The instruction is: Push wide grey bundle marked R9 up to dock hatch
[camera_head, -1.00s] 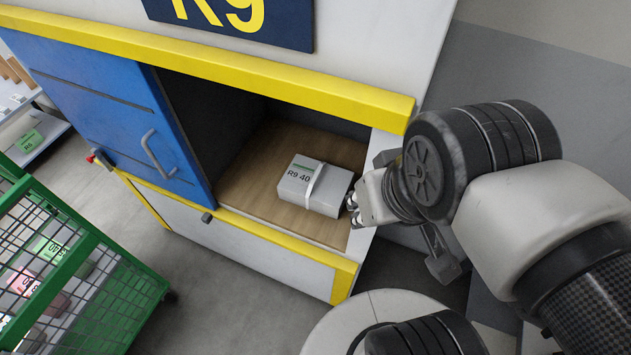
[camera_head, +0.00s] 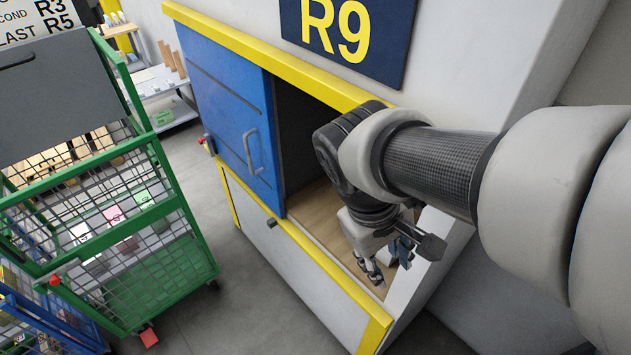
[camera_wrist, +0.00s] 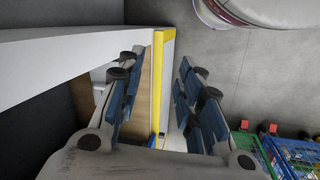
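The dock hatch under the R9 sign (camera_head: 350,32) is partly open. Its blue door (camera_head: 225,115) covers the left part and the wooden floor (camera_head: 318,212) shows in the opening. The grey bundle cannot be seen in the head view, where my arm covers much of the opening. In the wrist view a small pale patch (camera_wrist: 101,75) shows behind the left finger; I cannot tell whether it is the bundle. My gripper (camera_head: 385,270) points down at the right front of the opening. In the wrist view its fingers (camera_wrist: 160,78) are apart, with the wood and yellow edge between them.
A yellow rail (camera_head: 285,72) runs above the hatch and a yellow-edged sill (camera_head: 325,268) runs below it. A green mesh cart (camera_head: 185,225) with several bundles stands at left. Grey floor (camera_head: 250,300) is clear between cart and dock.

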